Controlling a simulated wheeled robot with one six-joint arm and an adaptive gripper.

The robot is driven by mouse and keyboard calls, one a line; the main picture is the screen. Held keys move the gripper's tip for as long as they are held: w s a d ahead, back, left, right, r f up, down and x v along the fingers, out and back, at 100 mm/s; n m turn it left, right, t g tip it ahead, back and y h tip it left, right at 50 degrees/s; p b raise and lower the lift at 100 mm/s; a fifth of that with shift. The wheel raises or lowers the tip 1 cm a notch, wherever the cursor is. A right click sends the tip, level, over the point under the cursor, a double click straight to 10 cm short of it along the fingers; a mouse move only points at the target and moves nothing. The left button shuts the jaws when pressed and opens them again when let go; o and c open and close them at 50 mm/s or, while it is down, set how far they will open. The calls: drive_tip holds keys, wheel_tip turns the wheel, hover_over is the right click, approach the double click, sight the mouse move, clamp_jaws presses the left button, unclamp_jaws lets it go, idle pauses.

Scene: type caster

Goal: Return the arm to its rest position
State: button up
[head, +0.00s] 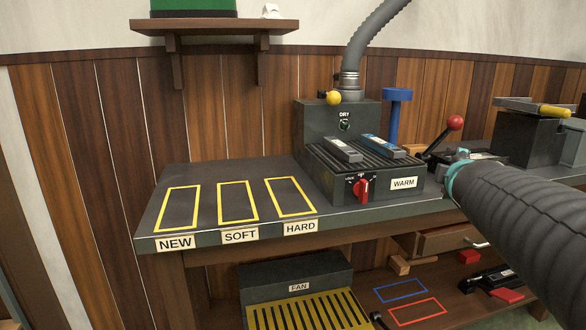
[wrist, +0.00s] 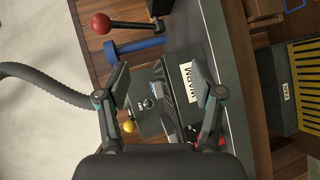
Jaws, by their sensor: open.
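My gripper (wrist: 160,72) shows in the wrist view with its two fingers spread wide and nothing between them. Beyond the fingers, the dark machine with the WARM label (wrist: 187,82) shows sideways. In the head view my arm (head: 515,215), in a grey ribbed sleeve, reaches in from the right edge. Its end, with a teal ring (head: 455,180), is by the right side of the WARM box (head: 330,180); the fingers are mostly hidden there. Two metal bars, one plain grey (head: 342,149) and one with blue (head: 378,143), lie on the ribbed top of the box.
A red-ball lever (head: 455,123) and a blue post (head: 396,95) stand near my arm's end. A yellow-handled device (head: 530,125) is behind the arm. The bench's left side, with empty yellow outlines (head: 238,203), is clear. A fan unit (head: 300,290) sits below.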

drive_tip(key=s+a+f+m+g+y, duration=0.1)
drive_tip(key=s+a+f+m+g, duration=0.25)
drive_tip(key=s+f+m, duration=0.35)
drive_tip(key=s+a+f+m+g+y, duration=0.15)
drive_tip(key=s+f+m+g, duration=0.25)
drive_tip(key=s+f, duration=0.45)
drive_tip(key=s+a+f+y, duration=0.1)
drive_tip(key=s+a+f, duration=0.1)
drive_tip(key=s+a, duration=0.3)
drive_tip(key=s+a+f+m+y, duration=0.1)
drive_tip(key=s+a+f+y, duration=0.1)
drive_tip(key=s+a, duration=0.3)
drive_tip(key=shift+s+a+f+g, duration=0.25)
drive_tip(key=shift+a+f+g, duration=0.2)
drive_tip(key=shift+a+f, duration=0.45)
drive_tip(key=shift+r, duration=0.1)
